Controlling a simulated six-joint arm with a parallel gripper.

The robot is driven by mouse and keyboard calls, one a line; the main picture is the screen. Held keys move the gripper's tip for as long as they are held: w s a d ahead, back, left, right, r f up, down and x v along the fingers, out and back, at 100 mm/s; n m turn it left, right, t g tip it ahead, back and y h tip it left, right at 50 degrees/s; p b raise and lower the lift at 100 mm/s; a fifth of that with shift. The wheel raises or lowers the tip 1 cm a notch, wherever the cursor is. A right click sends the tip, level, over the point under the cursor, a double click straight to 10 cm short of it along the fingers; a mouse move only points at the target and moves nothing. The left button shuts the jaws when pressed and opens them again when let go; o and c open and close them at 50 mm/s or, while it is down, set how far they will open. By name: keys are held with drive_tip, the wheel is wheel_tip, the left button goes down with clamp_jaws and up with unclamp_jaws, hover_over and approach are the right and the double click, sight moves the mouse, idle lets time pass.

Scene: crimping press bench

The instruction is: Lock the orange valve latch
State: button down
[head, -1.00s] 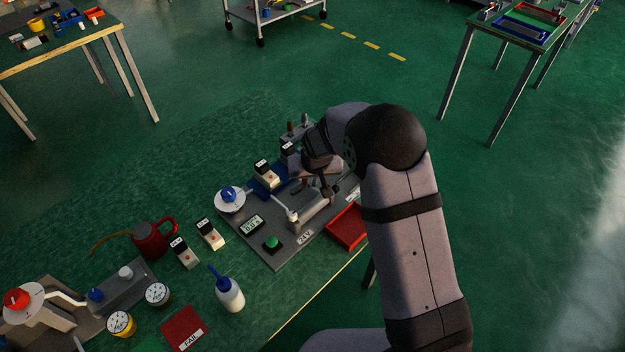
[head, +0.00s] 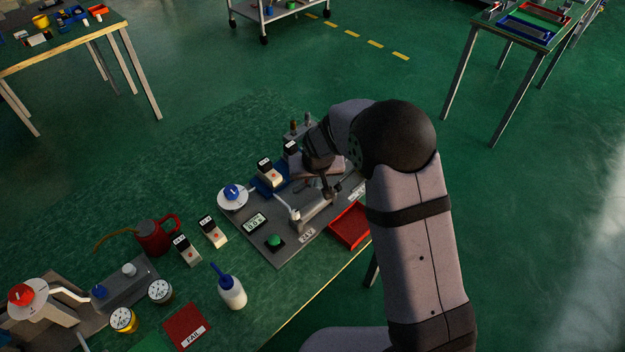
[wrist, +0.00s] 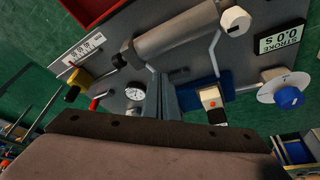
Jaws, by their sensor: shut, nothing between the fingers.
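In the wrist view a yellow-orange valve piece with a black end (wrist: 78,82) sits at the left of the grey press plate. It looks like the valve latch, but its position is too small to read. A small red lever (wrist: 95,103) is just below it. My gripper (wrist: 160,82) is shut and empty, pointing at the plate beside the grey press cylinder (wrist: 180,35), right of the valve piece and apart from it. In the head view my gripper (head: 324,187) is over the press fixture, and my arm hides the valve area.
A round gauge (wrist: 135,97) lies between the valve piece and my fingers. A blue block with a white-and-orange part (wrist: 211,98) is to the right. The red tray (head: 349,225), green button (head: 275,242) and blue-knobbed dial (head: 232,192) surround the fixture.

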drive_tip(key=d+p+v, duration=0.1)
drive_tip(key=p+v, duration=0.4)
drive_tip(key=v, duration=0.3)
drive_tip(key=shift+w+d+r, duration=0.25)
drive_tip(key=shift+d+r, duration=0.05)
